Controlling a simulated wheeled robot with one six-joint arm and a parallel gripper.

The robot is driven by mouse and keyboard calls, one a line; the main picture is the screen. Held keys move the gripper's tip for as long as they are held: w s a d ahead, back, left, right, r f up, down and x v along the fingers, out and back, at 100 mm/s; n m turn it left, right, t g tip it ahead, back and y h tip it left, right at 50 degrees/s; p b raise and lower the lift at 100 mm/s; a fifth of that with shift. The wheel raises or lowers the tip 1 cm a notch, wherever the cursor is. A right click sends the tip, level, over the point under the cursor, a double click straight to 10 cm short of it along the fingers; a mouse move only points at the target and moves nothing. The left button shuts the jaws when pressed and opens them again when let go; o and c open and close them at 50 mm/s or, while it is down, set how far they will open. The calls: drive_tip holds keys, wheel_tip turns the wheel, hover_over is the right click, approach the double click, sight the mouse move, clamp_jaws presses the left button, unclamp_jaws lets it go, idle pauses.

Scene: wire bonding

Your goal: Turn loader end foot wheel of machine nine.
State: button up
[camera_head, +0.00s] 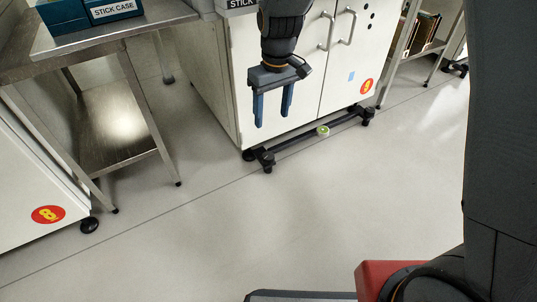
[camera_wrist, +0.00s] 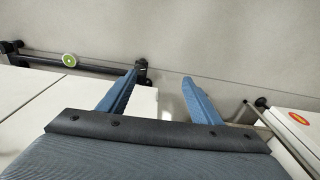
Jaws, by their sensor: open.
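In the head view a white machine cabinet (camera_head: 300,75) carries a round red-and-yellow label (camera_head: 366,86), too small to read surely. A dark bar runs along its foot. At the bar's left end, on the stick-case side, is a black foot wheel (camera_head: 268,160); another black foot wheel (camera_head: 367,118) is at the right end. My gripper (camera_head: 272,121) is open and empty, pointing down in front of the cabinet, above the left foot. In the wrist view my gripper (camera_wrist: 160,77) is open, with the near foot (camera_wrist: 143,73) partly hidden behind one finger.
A green-and-white disc (camera_head: 323,131) sits on the bar's middle. A steel table (camera_head: 110,40) with a lower shelf (camera_head: 115,120) stands left. Another white machine with a red-and-yellow label (camera_head: 48,214) is far left. The floor (camera_head: 230,220) in front is clear.

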drive_tip(key=w+a+f+n+b, duration=0.1)
drive_tip(key=w+a+f+n, duration=0.1)
drive_tip(key=w+f, duration=0.95)
drive_tip(key=n+b, duration=0.1)
hover_over(268, 155)
drive_tip(key=shift+g+h, duration=0.3)
drive_tip(key=shift+h, duration=0.1)
wheel_tip(268, 155, down, 12)
drive_tip(key=shift+s+f, duration=0.15)
drive_tip(key=shift+f, duration=0.1)
drive_tip(key=shift+f+b, duration=2.05)
drive_tip(key=shift+f, duration=1.95)
drive_tip(key=shift+c, duration=0.4)
drive_tip(key=c, duration=1)
drive_tip(key=shift+o, duration=0.2)
drive_tip(key=shift+r+m+p, duration=0.1)
drive_tip(key=shift+m+p, duration=0.2)
drive_tip(key=shift+p, duration=0.05)
